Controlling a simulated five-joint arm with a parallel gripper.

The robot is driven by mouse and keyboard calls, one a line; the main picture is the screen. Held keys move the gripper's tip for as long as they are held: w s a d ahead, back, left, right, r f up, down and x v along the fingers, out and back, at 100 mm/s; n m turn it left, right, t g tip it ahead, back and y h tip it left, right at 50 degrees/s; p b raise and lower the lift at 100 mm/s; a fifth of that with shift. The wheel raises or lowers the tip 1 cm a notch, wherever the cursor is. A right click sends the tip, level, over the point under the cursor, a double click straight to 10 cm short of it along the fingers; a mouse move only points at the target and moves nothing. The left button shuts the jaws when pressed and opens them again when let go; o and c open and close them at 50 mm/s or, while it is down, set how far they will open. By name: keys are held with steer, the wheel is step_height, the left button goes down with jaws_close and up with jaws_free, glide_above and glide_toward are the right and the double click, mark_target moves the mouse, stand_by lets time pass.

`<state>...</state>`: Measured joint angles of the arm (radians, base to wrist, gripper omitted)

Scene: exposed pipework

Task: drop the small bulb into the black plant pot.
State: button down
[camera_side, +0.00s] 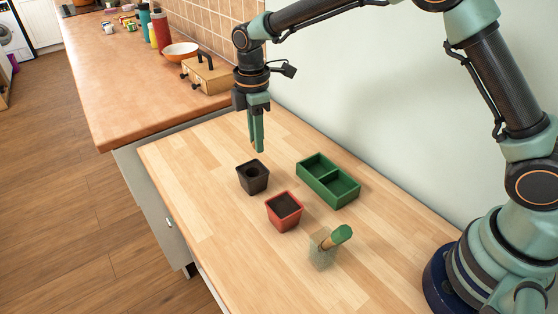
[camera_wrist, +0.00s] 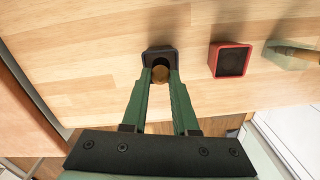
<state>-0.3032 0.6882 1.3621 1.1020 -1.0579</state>
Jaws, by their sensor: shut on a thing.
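My gripper (camera_side: 257,148) points straight down above the table, over the black plant pot (camera_side: 252,187). In the wrist view my gripper (camera_wrist: 160,76) is shut on the small bulb (camera_wrist: 160,74), a round brown thing between the fingertips. The bulb lines up with the black pot (camera_wrist: 151,56), whose rim shows behind and around it.
A red pot (camera_side: 285,211) with dark fill stands close to the black one. A green-handled tool in a clear holder (camera_side: 325,249) stands nearer the front. The table's left side is clear.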

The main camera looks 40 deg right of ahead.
steer(key=shift+f, duration=0.35)
steer(key=c, duration=0.6)
jaws_free()
step_height(320, 180, up, 12)
steer(key=shift+r, duration=0.1)
